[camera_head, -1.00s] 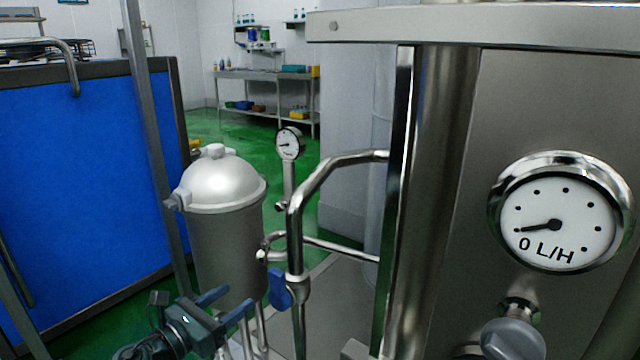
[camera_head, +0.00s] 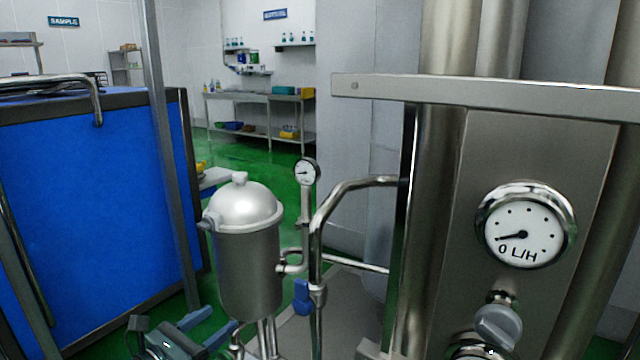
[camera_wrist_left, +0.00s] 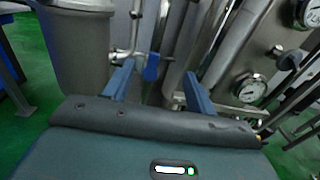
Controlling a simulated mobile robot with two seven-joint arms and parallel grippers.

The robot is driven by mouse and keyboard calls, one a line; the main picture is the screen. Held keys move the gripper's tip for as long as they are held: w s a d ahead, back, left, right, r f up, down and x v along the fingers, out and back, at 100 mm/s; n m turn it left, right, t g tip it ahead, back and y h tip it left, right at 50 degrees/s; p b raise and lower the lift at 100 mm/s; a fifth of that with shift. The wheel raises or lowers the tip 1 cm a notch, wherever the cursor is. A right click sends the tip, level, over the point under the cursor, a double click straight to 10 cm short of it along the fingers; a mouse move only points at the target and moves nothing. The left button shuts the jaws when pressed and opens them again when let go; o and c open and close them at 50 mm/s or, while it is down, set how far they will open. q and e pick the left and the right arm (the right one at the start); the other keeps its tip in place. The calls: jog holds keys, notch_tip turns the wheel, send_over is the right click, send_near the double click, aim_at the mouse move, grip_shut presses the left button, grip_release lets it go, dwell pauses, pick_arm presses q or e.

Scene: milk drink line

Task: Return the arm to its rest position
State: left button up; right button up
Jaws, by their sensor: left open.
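My left gripper (camera_head: 208,326) is at the bottom left of the head view, partly cut off by the lower edge. Its two blue fingers are apart with nothing between them. In the left wrist view the open fingers (camera_wrist_left: 158,90) point toward the pipes, and the space between them is empty. The gripper is in front of and below the steel canister (camera_head: 248,270) with a domed lid. My right gripper is not in view.
A steel panel with a flow gauge (camera_head: 525,225) reading 0 L/H and a grey knob (camera_head: 498,326) stands at right. A bent pipe (camera_head: 350,190) and blue valve handle (camera_head: 302,297) are in the middle. A blue panel (camera_head: 90,200) is at left. Green floor (camera_head: 240,150) lies behind.

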pick_arm(q)
jog(key=s+d+m+g+y+p, duration=0.2)
jog(key=s+d+m+y+p, duration=0.1)
jog(key=s+m+p, duration=0.6)
jog(key=s+d+m+g+y+p, duration=0.2)
jog(key=s+m+p, duration=0.7)
jog(key=s+m, duration=0.8)
jog(key=d+m+y, duration=0.1)
jog(key=m, duration=0.5)
jog(key=shift+s+f+y, duration=0.15)
jog(key=shift+f+y, duration=0.15)
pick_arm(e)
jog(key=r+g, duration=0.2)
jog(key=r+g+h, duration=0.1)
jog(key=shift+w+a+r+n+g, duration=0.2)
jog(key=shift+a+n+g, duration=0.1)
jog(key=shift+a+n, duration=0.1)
